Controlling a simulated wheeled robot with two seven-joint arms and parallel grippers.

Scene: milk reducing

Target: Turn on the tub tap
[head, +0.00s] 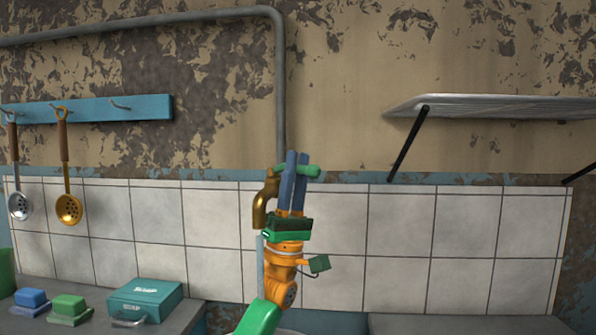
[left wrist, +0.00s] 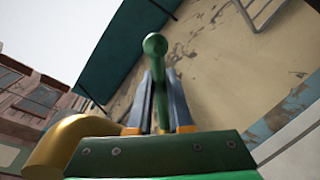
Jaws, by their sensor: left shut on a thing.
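The brass tap (head: 264,199) sticks out from the tiled wall in the middle of the head view, its spout pointing down. Its green handle (head: 312,171) is a bar at the top, lying about level. My left gripper (head: 294,168) points upward just right of the spout, and its blue fingers are closed around the green handle. In the left wrist view the handle (left wrist: 155,46) stands end-on between the two fingertips (left wrist: 157,78), with the brass spout (left wrist: 62,140) at the lower left. The tub under the tap is mostly hidden by my arm. My right gripper is not in view.
A teal box (head: 145,300) and blue and green blocks (head: 70,307) sit on the counter at left. A grey pipe (head: 280,90) runs above the tap.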

